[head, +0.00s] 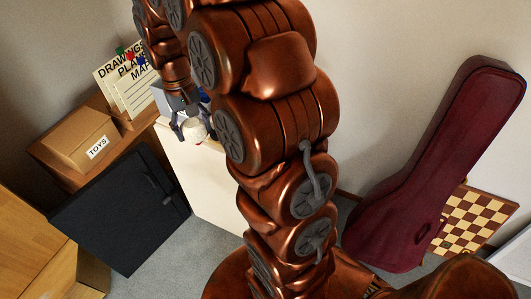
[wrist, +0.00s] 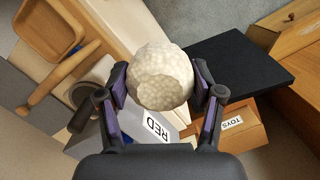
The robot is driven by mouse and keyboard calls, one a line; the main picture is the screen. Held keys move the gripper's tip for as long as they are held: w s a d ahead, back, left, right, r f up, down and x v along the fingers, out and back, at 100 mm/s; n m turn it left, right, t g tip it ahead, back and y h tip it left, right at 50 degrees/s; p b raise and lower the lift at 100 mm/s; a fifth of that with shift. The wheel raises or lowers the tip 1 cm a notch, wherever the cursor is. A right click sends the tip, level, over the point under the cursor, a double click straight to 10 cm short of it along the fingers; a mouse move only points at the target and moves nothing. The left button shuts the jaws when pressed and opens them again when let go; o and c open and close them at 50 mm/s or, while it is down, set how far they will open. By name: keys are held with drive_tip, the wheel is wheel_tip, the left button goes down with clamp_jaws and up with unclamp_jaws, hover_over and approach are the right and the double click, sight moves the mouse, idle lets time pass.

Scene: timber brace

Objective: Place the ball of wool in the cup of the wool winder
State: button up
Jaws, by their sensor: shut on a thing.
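The ball of wool (wrist: 160,75) is off-white and bumpy, and it sits between the two fingers of my gripper (wrist: 161,84) in the wrist view. Both fingers press on its sides, and it is held in the air. In the head view the white ball (head: 194,131) shows below my gripper (head: 186,121), partly covered by it. A round grey cup-like opening (wrist: 82,92), perhaps the cup of the wool winder, lies left of the ball in the wrist view, partly hidden by my left finger. I cannot make out the winder in the head view.
A wooden tray (wrist: 20,35) and a wooden rod (wrist: 62,78) are at left. A TOYS carton (head: 70,140), a black panel (head: 120,210), a dark red instrument case (head: 420,180) and a checkered board (head: 475,215) stand around.

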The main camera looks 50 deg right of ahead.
drive_tip(key=s+d+f+m+b, duration=0.25)
drive_tip(key=s+f+b, duration=0.25)
drive_tip(key=s+b, duration=0.6)
drive_tip(key=d+p, duration=0.1)
drive_tip(key=d, duration=0.4)
drive_tip(key=w+d+f+p, duration=0.1)
drive_tip(key=d+p, duration=0.1)
drive_tip(key=d, duration=0.3)
drive_tip(key=w+d+f+p, duration=0.1)
drive_tip(key=d+p, duration=0.1)
drive_tip(key=d, duration=0.3)
drive_tip(key=shift+w+d, duration=0.1)
drive_tip(key=shift+d, duration=0.3)
wheel_tip(320, 180, down, 3)
drive_tip(key=shift+a+r+p, duration=0.1)
drive_tip(key=shift+r+p, duration=0.1)
drive_tip(key=shift+p, duration=0.1)
drive_tip(key=shift+f, duration=0.4)
drive_tip(key=shift+f, duration=0.2)
drive_tip(key=o, duration=1.1)
drive_tip(key=shift+o, duration=0.2)
drive_tip(key=shift+r, duration=0.1)
